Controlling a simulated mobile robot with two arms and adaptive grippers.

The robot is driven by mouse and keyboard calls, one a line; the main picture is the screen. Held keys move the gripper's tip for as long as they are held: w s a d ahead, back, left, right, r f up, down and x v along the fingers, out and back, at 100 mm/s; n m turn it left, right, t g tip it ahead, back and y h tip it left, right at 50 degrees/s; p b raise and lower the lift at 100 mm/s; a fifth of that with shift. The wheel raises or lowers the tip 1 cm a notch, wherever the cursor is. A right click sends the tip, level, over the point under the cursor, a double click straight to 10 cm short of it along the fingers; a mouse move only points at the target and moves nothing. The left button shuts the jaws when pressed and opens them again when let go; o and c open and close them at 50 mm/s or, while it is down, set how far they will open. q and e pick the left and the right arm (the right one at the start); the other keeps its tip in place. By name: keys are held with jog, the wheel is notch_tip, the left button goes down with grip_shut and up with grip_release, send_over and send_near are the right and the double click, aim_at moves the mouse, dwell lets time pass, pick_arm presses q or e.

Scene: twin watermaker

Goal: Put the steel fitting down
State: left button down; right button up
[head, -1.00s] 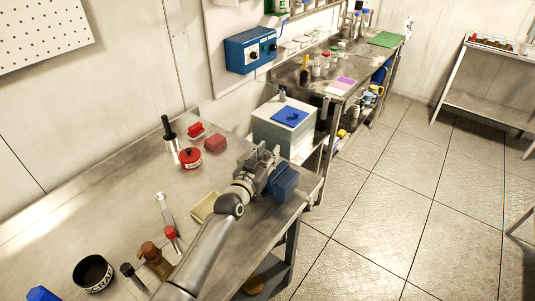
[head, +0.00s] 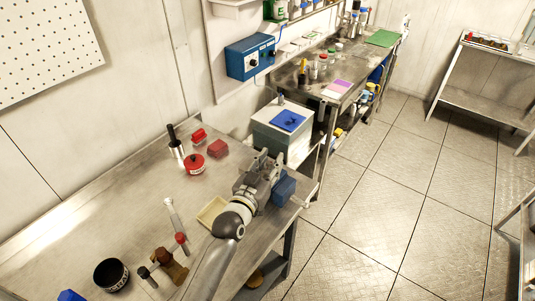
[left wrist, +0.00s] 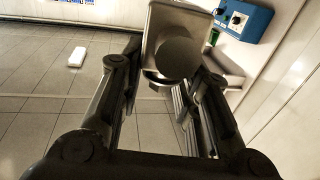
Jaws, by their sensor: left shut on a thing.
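My left gripper (head: 259,168) reaches in from the bottom of the head view, above the right end of the steel bench, beside a blue vise (head: 284,188). In the left wrist view my gripper (left wrist: 165,75) is shut on the steel fitting (left wrist: 180,57), a grey metal piece with a round dark end, between the fingertips. In the head view the fitting cannot be told apart from the grey gripper and vise metal. Whether it touches the vise or bench is unclear. My right gripper is not in view.
The bench (head: 90,225) holds a red tin (head: 194,164), red blocks (head: 217,149), a yellowish tray (head: 211,212), a brass valve (head: 170,266) and a black bowl (head: 111,274). A grey box with a blue top (head: 288,121) stands beyond. The bench's left part is largely bare.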

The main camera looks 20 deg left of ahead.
pick_arm(q)
jog(key=s+d+r, duration=0.2)
jog(key=s, duration=0.2)
pick_arm(e)
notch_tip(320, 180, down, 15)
jog(key=b, duration=1.4)
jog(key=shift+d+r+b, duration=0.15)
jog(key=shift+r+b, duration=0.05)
jog(key=shift+b, duration=0.1)
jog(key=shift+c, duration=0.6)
pick_arm(q)
jog(key=s+a+f+y, duration=0.1)
jog(key=s+a+f, duration=0.1)
jog(key=s+f, duration=0.3)
jog(key=s+a+f+n+y, duration=0.1)
jog(key=s+a+f, duration=0.2)
jog(key=s, duration=1.1)
notch_tip(320, 180, down, 3)
jog(key=shift+f+n+y, duration=0.1)
jog(key=shift+n+y, duration=0.2)
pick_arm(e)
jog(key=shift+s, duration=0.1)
